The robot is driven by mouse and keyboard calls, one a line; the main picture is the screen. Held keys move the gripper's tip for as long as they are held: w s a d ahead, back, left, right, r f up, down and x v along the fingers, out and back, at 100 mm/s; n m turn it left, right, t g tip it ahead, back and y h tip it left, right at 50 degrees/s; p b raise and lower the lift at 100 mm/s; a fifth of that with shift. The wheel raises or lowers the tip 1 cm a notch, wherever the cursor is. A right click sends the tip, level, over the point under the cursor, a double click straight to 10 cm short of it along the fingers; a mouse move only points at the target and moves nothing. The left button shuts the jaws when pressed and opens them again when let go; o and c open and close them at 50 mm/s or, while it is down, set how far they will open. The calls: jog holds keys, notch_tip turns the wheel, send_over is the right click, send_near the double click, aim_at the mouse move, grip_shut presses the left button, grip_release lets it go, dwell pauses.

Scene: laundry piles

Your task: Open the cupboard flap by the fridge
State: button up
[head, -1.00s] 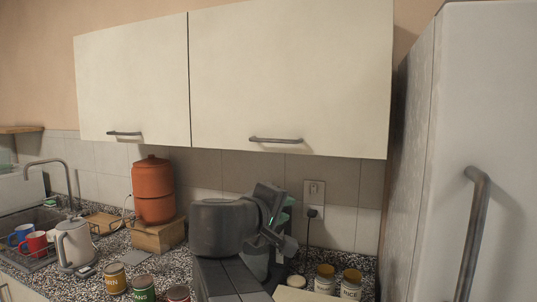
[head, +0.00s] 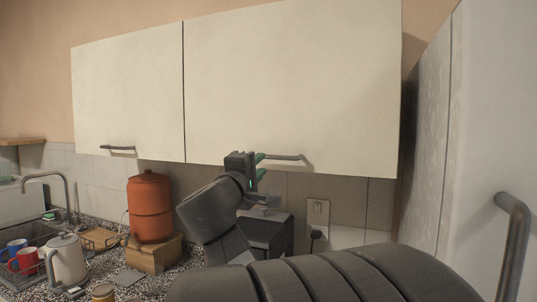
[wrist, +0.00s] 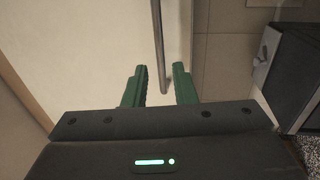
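The cupboard flap by the fridge is the wide cream right-hand flap (head: 290,80), and it hangs closed. Its dark bar handle (head: 285,157) runs along the lower edge. My gripper (head: 262,165) is at the left end of that handle. In the wrist view the green fingers of my gripper (wrist: 160,72) are apart. The handle (wrist: 158,45) shows in the gap between them, with clearance on both sides. I cannot tell from these frames how deep the handle sits between the fingers.
The fridge (head: 490,140) with its upright handle (head: 514,245) stands at the right. A narrower closed flap (head: 128,90) is to the left. Below are an orange canister (head: 150,208) on a wooden block (head: 152,254), a kettle (head: 66,260) and a wall socket (head: 318,212).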

aim_at(268, 158)
jog(key=p+x, duration=0.1)
jog(key=x, duration=0.6)
jog(key=shift+p, duration=0.35)
grip_shut()
